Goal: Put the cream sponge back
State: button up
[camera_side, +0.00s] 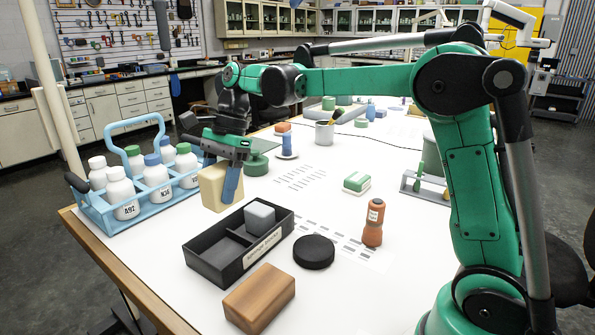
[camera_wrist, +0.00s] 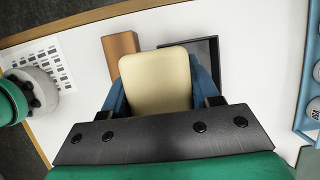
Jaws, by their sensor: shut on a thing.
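The cream sponge (camera_side: 214,189) is a pale block held by my gripper (camera_side: 232,172) in the side view. It hangs beside the black tray, on the side toward the blue bottle carrier; its height above the table is hard to judge. In the wrist view the sponge (camera_wrist: 155,80) sits between the two blue fingers, which touch its sides. The black tray (camera_side: 216,273) has compartments and a label on its front. A grey block (camera_side: 260,216) sits in its far compartment; the near-left one shows empty. In the wrist view the sponge partly hides the tray (camera_wrist: 213,50).
A brown block (camera_side: 259,298) lies in front of the tray, with a black round disc (camera_side: 314,252) to its right. A blue carrier (camera_side: 110,225) of white bottles stands left. An orange bottle (camera_side: 373,224) and a green-white block (camera_side: 357,183) stand right. Bare table lies between them.

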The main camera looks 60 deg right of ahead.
jog(key=w+d+r, duration=0.2)
jog(key=w+r, duration=0.2)
jog(key=w, duration=0.1)
jog(key=f, duration=2)
jog(key=shift+s+a, duration=0.15)
jog(key=shift+s, duration=0.05)
jog(key=o, duration=1.2)
jog(key=shift+f, duration=0.1)
